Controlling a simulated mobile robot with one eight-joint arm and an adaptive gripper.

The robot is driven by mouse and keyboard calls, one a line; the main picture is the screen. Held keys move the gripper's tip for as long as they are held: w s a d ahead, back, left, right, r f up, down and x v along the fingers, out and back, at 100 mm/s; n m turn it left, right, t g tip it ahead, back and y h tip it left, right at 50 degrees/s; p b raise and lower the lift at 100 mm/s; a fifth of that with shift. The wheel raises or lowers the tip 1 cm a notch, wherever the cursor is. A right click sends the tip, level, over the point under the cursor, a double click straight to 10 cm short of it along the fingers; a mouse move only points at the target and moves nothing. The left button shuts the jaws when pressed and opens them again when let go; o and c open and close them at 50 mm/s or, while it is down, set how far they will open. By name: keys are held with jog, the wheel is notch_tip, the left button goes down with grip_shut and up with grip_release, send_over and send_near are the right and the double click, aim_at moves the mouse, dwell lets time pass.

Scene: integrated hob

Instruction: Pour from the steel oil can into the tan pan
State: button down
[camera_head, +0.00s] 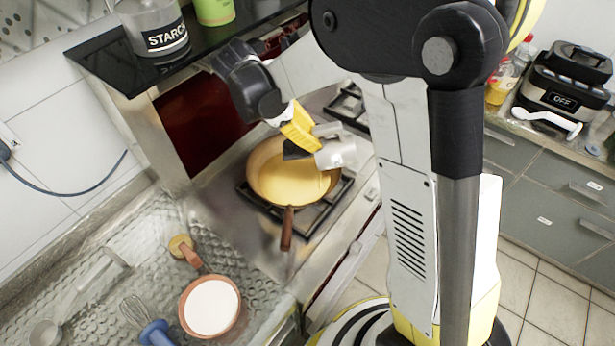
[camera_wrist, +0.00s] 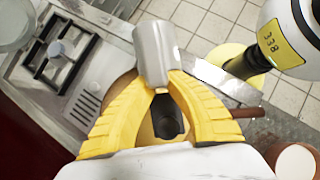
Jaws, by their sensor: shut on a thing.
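The tan pan (camera_head: 262,165) sits on the hob in the head view, its brown handle towards the front. A yellow layer covers its floor. My gripper (camera_head: 314,145) is shut on the steel oil can (camera_head: 340,153) above the pan's right rear side. The can looks tipped over; its mouth is not clear. A thin faint line shows below it over the pan, and I cannot tell if it is a stream. In the wrist view the can (camera_wrist: 155,52) is between the yellow fingers (camera_wrist: 161,84), which hide most of the pan.
A pot of white content (camera_head: 211,306) and a whisk (camera_head: 135,311) lie on the counter at front left. A black shelf (camera_head: 118,70) with a STARCH jar (camera_head: 155,28) is at upper left. My arm column blocks the right of the hob.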

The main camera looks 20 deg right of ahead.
jog(key=shift+w+a+f+h, duration=0.15)
jog(key=shift+w+a+h, duration=0.05)
jog(key=shift+a+h, duration=0.45)
jog(key=shift+d, duration=0.1)
